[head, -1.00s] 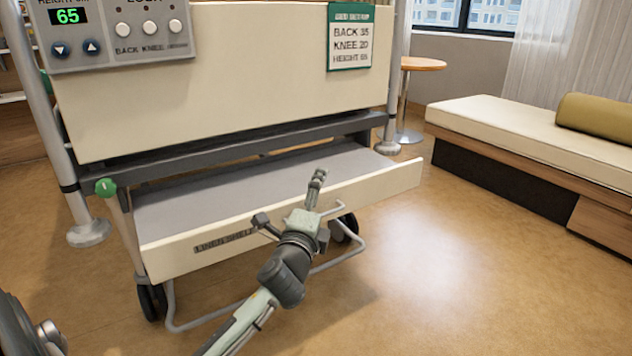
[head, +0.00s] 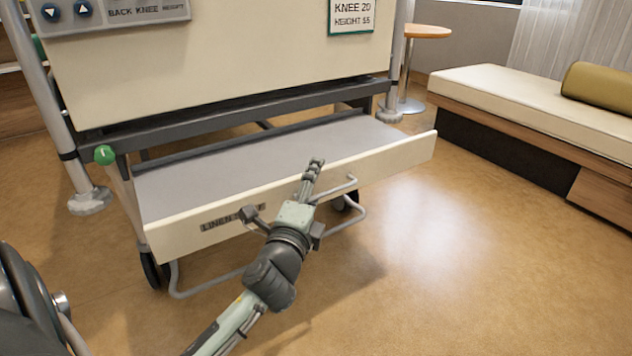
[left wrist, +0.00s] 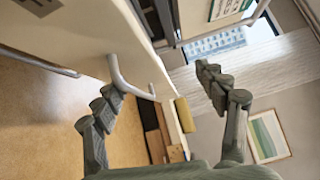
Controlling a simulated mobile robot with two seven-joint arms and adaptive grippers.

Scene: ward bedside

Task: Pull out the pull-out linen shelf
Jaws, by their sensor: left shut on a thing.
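The pull-out linen shelf (head: 185,188) has a grey top and a cream front panel, and it stands part-way out from under the bed (head: 220,65). Its front carries a label and a grey bar handle (head: 340,186). My left gripper (head: 283,190) is at the handle, in front of the panel. In the left wrist view its two fingers (left wrist: 160,90) stand apart, with the handle (left wrist: 124,78) and the panel edge between them. The handle lies against the left finger. The exact contact is partly hidden. My right gripper is not in view.
A green-knobbed lever (head: 104,155) stands at the shelf's left end. A wheel and a bent floor tube (head: 345,225) lie below the shelf. A padded bench (head: 510,92) and a small round table (head: 424,32) are at the right. The floor (head: 430,260) in front is clear.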

